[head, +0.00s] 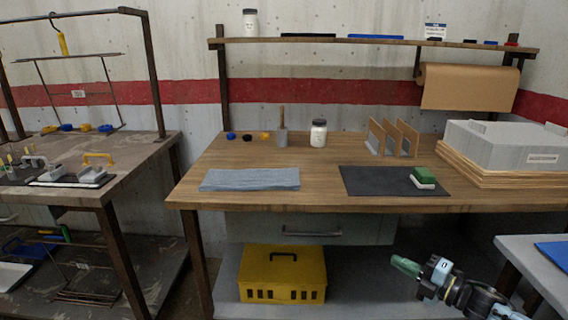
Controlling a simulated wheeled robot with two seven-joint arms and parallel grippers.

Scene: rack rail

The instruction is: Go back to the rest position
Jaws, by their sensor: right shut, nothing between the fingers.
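My right gripper (396,262) is in the lower right of the head view, in front of the wooden workbench (320,182) and below the level of its top. Its green fingers are together, with nothing held between them, and point left. It is apart from the bench and from everything on it. My left gripper is not in view.
On the bench lie a grey-blue cloth (250,180) and a dark mat (375,182) with a green-and-white block (423,178). A yellow toolbox (283,275) sits on the lower shelf. A side table (525,255) is right of my gripper; another bench (130,160) is left.

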